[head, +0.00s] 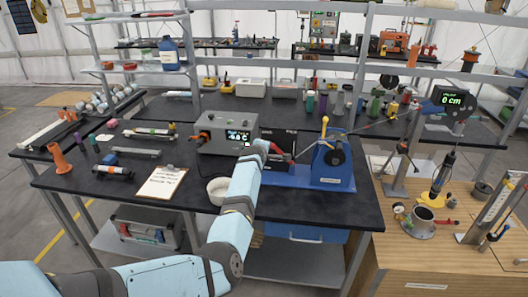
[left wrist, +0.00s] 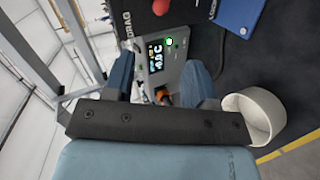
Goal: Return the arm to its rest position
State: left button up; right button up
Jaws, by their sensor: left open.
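My left arm comes in from the lower left in the head view and reaches over the dark workbench (head: 95,182). Its left gripper (head: 264,148) is in front of a grey box with a lit display (head: 212,135), near its right end. In the left wrist view the two blue fingers of the left gripper (left wrist: 160,72) stand apart with nothing held between them. The grey box's display (left wrist: 157,56) shows beyond and between them. The fingertips are hard to make out in the head view. My right gripper is not in view.
A blue winch-like device (head: 330,160) stands just right of the left gripper. A white bowl (head: 217,190) sits beside the forearm and shows in the wrist view (left wrist: 258,115). A clipboard (head: 162,182) lies to the left. A wooden table (head: 420,262) with a metal cup is at right.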

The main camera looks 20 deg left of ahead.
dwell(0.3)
pick_arm(q)
jog(key=s+f+m, duration=0.5)
jog(key=s+f, duration=0.3)
jog(key=s, duration=0.4)
jog(key=s+f+m, duration=0.5)
jog(key=s+f, duration=0.4)
jog(key=s, duration=0.4)
jog(key=s+d+m+h, duration=0.1)
jog(key=s+d+m, duration=0.2)
jog(key=s+d, duration=0.3)
jog(key=s+d+f+m+g+h, duration=0.1)
jog(key=s+d+m, duration=0.3)
jog(key=s, duration=1)
jog(key=s+d+m+g+h, duration=0.1)
jog(key=s+d+m+h, duration=0.2)
jog(key=s+d, duration=0.5)
jog(key=s, duration=0.2)
jog(key=shift+s+f+m, duration=0.2)
jog(key=shift+s+m, duration=0.1)
jog(key=shift+s, duration=0.1)
jog(key=shift+c, duration=0.4)
